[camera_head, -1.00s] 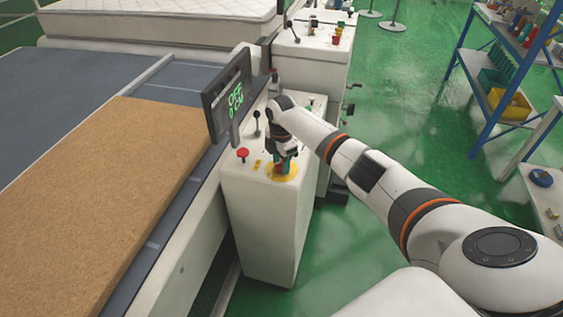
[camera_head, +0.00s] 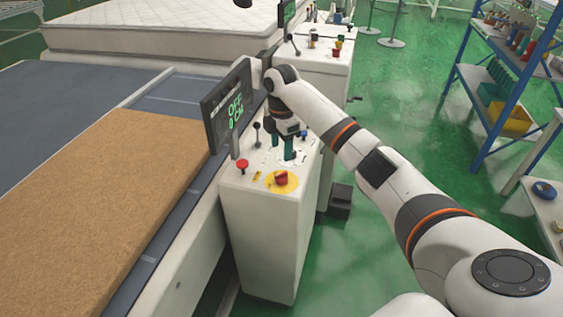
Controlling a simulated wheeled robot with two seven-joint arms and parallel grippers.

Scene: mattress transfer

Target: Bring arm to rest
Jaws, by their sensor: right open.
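My right arm comes in from the lower right. Its gripper (camera_head: 289,148) points down over the control box (camera_head: 262,225), behind the red knob. The gripper is open, with green fingertips, and holds nothing that I can see. The red knob on its yellow disc (camera_head: 281,180) is fully in view and apart from the gripper. My left gripper is not in view.
A display reading OFF (camera_head: 228,108) stands left of my gripper. A red button (camera_head: 242,165) and a black lever sit on the box. A brown pad (camera_head: 95,210) lies on the conveyor. A mattress (camera_head: 150,25) is behind. Blue shelving (camera_head: 505,75) stands right.

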